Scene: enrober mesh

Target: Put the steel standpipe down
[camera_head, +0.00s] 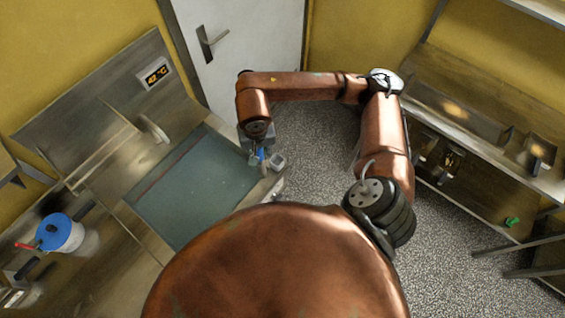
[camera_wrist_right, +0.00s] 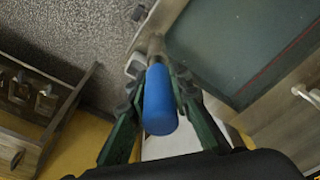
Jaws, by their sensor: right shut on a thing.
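The steel standpipe shows in the right wrist view as a grey pipe (camera_wrist_right: 155,46) with a blue grip (camera_wrist_right: 160,102). My right gripper (camera_wrist_right: 160,84) is shut on it, with a green finger on each side of the blue grip. In the head view my right gripper (camera_head: 259,150) is over the right rim of a sunken basin (camera_head: 195,190), and a little blue of the standpipe (camera_head: 261,155) shows below it. The pipe's lower end is hidden in the head view, and I cannot tell whether it touches anything. My left gripper is not in view.
A small grey square fitting (camera_head: 277,161) sits on the rim beside the standpipe. A steel bench (camera_head: 470,120) is at right, with speckled floor between.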

